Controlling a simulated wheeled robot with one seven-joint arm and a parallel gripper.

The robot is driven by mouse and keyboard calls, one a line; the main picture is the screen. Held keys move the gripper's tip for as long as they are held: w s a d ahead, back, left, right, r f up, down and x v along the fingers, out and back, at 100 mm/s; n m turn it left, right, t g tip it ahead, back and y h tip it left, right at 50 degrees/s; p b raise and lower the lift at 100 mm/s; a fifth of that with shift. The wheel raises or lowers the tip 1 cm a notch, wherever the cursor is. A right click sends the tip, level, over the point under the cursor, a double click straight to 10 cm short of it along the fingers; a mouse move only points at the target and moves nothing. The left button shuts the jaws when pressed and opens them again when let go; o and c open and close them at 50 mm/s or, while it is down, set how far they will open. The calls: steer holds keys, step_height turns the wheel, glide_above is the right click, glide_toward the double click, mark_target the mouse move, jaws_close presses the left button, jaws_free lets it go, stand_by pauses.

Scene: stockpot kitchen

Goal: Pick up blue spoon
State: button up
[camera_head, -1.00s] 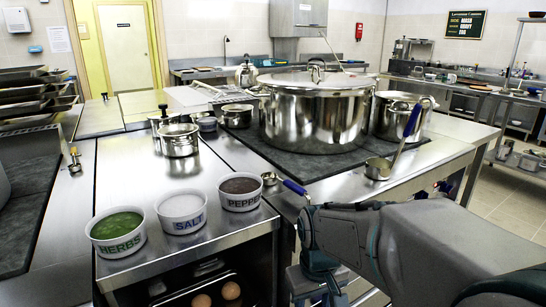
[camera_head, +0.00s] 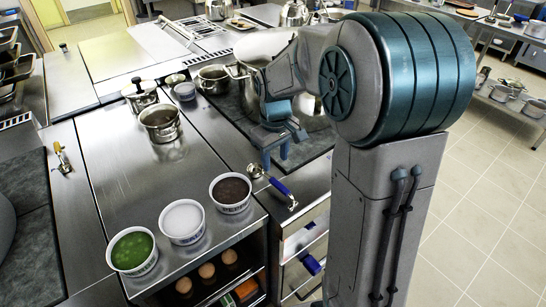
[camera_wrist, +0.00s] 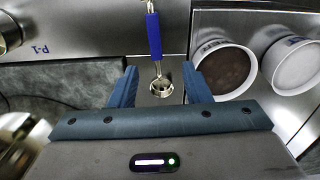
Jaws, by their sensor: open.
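The blue spoon, a small metal ladle with a blue handle (camera_head: 281,188), lies on the steel counter at its front edge, just right of the pepper bowl. In the wrist view its blue handle (camera_wrist: 154,36) points up the picture and its metal cup (camera_wrist: 160,88) sits between my fingertips. My gripper (camera_head: 270,143) is open above the counter, over the spoon. In the wrist view its two blue fingers (camera_wrist: 158,78) stand apart on either side of the cup, with a gap on both sides. I cannot tell how high the fingers are above it.
Bowls of pepper (camera_head: 231,192), salt (camera_head: 182,220) and herbs (camera_head: 132,250) stand left of the spoon; the pepper bowl is close to my right finger in the wrist view. A small pot (camera_head: 160,124) stands farther back. My arm hides much of the large pot (camera_head: 238,77). Drawers (camera_head: 304,240) lie below.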

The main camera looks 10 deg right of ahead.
step_height(320, 180, up, 2)
steer(key=w+p, duration=0.1)
steer(key=w, duration=0.1)
glide_above(273, 180)
step_height(273, 180, down, 8)
steer(key=shift+w+d+f+p, duration=0.1)
steer(key=shift+w+d+p, duration=0.05)
steer(key=shift+p, duration=0.25)
steer(key=shift+f+p, duration=0.65)
steer(key=shift+f, duration=2.1)
steer(key=shift+c, duration=0.3)
jaws_close()
